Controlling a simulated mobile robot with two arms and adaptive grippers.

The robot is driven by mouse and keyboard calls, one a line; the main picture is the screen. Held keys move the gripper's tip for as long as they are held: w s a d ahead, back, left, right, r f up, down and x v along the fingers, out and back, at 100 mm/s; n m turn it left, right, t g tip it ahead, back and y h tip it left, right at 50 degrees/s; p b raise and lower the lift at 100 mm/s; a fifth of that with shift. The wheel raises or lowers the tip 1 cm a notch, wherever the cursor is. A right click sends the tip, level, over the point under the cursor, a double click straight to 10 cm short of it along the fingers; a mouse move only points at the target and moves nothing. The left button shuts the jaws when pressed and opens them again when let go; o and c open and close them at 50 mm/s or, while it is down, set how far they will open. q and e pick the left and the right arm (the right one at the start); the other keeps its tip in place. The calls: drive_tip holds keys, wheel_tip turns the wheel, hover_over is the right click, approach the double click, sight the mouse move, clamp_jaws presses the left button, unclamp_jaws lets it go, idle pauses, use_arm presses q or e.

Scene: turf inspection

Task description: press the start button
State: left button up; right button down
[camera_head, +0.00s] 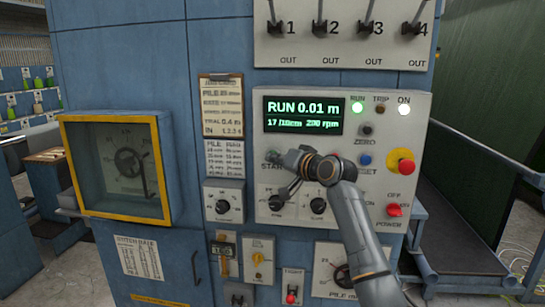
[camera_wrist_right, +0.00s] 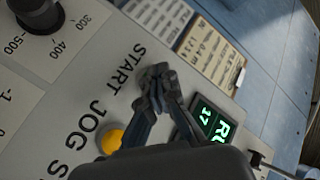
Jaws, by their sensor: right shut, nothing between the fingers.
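The grey control panel (camera_head: 384,150) carries the START label (camera_head: 270,165), which also shows in the wrist view (camera_wrist_right: 122,68). My right gripper (camera_head: 282,159) is shut and empty, its fingers together over the panel beside that label. The display (camera_head: 304,115) reads RUN 0.01 m and 200 rpm. The RUN lamp (camera_head: 357,107) glows green. My left gripper is out of view.
A yellow button (camera_wrist_right: 110,140) lies near the JOG label in the wrist view. A red emergency knob (camera_head: 405,166) on yellow, a blue button (camera_head: 365,159) and a red power switch (camera_head: 394,210) sit right of my gripper. A yellow-framed gauge box (camera_head: 120,170) projects at left.

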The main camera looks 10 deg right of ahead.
drive_tip(key=shift+s+a, duration=0.15)
drive_tip(key=shift+s, duration=0.5)
drive_tip(key=s, duration=0.2)
drive_tip(key=s+a+p, duration=0.1)
drive_tip(key=s, duration=0.1)
drive_tip(key=shift+s+a, duration=0.2)
drive_tip(key=shift+s, duration=0.2)
idle(0.3)
